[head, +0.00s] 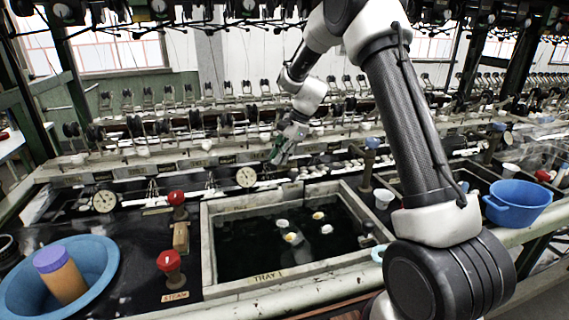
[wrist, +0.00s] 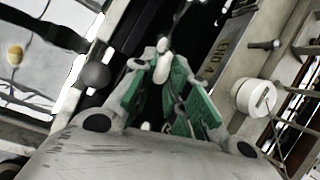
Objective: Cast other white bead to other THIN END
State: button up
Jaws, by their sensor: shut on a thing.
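My gripper (head: 283,150) is raised behind the tray, near the machine's rail, in the head view. In the wrist view its green-padded fingers (wrist: 168,90) are shut on a small white thing (wrist: 161,69), which looks like the white bead; its full shape is partly hidden by the fingers. A plate marked "END 4" (wrist: 228,48) lies to the right of the fingertips in the wrist view. I cannot tell which spot is the thin end. The dark water of the tray (head: 222,287) holds several small pale pieces, including white ones (head: 327,229).
A red-topped valve (head: 170,262) and a blue basin (head: 100,283) holding a purple-topped cylinder (head: 60,275) are at left. A blue pot (head: 517,204) is at right. A white round knob (wrist: 254,97) stands right of the gripper. Dials and spools line the machine behind.

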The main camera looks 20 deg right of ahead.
notch_tip(320, 180, down, 7)
jog(key=shift+s+r, duration=0.15)
jog(key=shift+s, duration=0.1)
dwell(0.3)
jog(key=o, duration=0.7)
jog(key=shift+d+r, duration=0.1)
jog(key=w+v, duration=0.1)
jog(key=v, duration=1)
jog(key=shift+s+d+r, duration=0.2)
jog(key=shift+s+r, duration=0.2)
